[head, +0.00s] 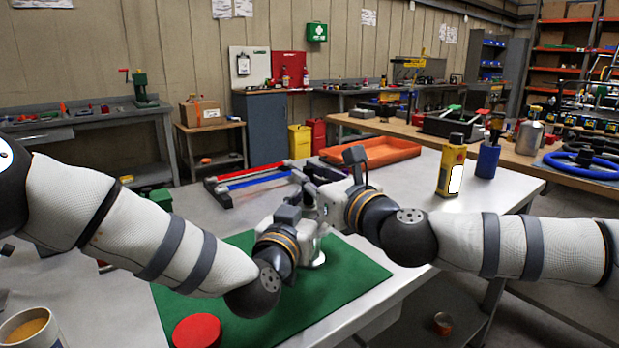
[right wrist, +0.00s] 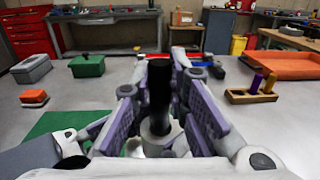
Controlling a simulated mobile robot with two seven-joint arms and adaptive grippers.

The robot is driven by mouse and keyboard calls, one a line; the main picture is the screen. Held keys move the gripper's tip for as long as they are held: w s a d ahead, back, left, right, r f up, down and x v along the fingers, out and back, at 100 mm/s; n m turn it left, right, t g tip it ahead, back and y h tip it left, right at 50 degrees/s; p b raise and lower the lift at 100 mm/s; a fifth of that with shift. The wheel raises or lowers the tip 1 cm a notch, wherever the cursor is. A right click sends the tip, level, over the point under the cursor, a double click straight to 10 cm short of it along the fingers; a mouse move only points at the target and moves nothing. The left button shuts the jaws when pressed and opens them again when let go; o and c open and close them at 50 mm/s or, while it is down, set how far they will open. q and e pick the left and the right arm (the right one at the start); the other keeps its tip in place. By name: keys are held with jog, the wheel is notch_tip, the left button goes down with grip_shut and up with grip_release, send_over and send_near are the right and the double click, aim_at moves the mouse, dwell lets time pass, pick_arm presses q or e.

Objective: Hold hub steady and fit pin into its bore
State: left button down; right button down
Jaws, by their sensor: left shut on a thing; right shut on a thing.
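My right gripper (head: 318,192) is above my left gripper (head: 310,226) over the green mat, and the two overlap in the head view. In the right wrist view, the purple-padded fingers of my right gripper (right wrist: 163,82) are closed around an upright dark pin (right wrist: 160,98). A grey metal ring shows around the pin's near end; I cannot tell whether it is part of the pin or the hub. My left gripper is shut, its hold hidden by the arms. A pale round base, perhaps the hub's (head: 317,261), shows on the mat below it. The bore is hidden.
The green mat (head: 343,290) lies on the grey table. A red round lid (head: 197,331) and an open can (head: 30,328) are at the near left. An orange tray (head: 375,152), a yellow bottle (head: 452,168) and a blue cup (head: 487,160) stand farther back. The mat's right part is clear.

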dwell(0.7)
jog(key=shift+f, duration=0.4)
jog(key=shift+r, duration=0.15)
jog(key=shift+r, duration=0.3)
jog(key=shift+r, duration=0.1)
jog(key=shift+r, duration=0.3)
dwell(0.5)
jog(key=shift+f, duration=0.9)
dwell(0.3)
